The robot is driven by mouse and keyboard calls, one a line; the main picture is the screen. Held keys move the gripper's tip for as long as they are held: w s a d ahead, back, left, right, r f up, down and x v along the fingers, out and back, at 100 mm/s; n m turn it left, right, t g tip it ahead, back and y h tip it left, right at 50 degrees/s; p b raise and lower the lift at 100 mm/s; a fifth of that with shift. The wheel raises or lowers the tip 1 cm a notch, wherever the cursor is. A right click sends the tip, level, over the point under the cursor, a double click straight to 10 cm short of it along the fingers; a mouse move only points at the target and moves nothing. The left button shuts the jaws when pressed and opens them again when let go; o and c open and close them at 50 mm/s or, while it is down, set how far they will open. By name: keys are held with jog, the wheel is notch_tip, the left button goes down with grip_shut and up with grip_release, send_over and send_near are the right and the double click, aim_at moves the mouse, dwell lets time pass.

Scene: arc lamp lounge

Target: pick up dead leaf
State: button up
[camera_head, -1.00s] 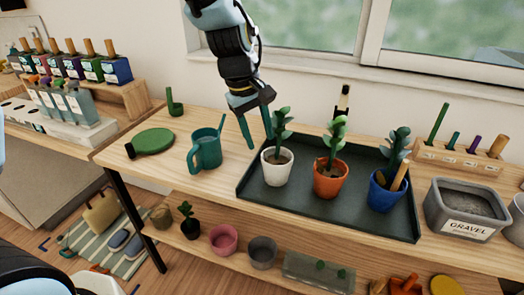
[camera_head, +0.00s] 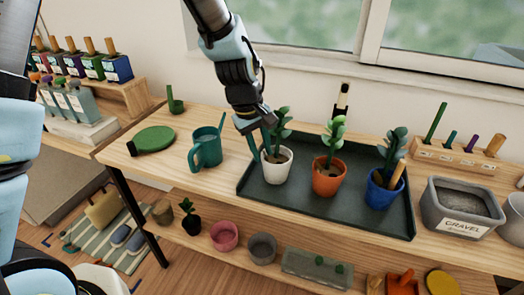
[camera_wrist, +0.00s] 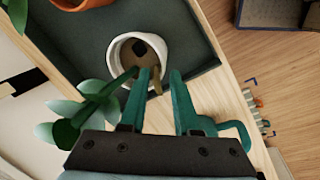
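A tan-brown piece that looks like the dead leaf (camera_wrist: 156,83) shows in the wrist view at the near rim of the white pot (camera_wrist: 112,52). My gripper (camera_wrist: 160,72) is open there, with its two teal fingers apart and the brown piece showing between them. I cannot tell whether either finger touches it. In the head view my gripper (camera_head: 262,153) points down at the left side of the white pot (camera_head: 276,168), which holds a green plant (camera_head: 282,122). The leaf is not clear in the head view.
The pot stands on a dark tray (camera_head: 300,200) with an orange pot (camera_head: 327,182) and a blue pot (camera_head: 380,195). A teal watering can (camera_head: 207,150) stands close by on the left. A gravel bin (camera_head: 462,207) is at the right.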

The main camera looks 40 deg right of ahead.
grip_shut()
dwell(0.4)
notch_tip(320, 180, up, 18)
jog(key=b, duration=0.3)
notch_tip(320, 180, up, 5)
jog(key=p, duration=0.5)
send_over(261, 144)
dwell(0.3)
jog(key=shift+b, duration=0.3)
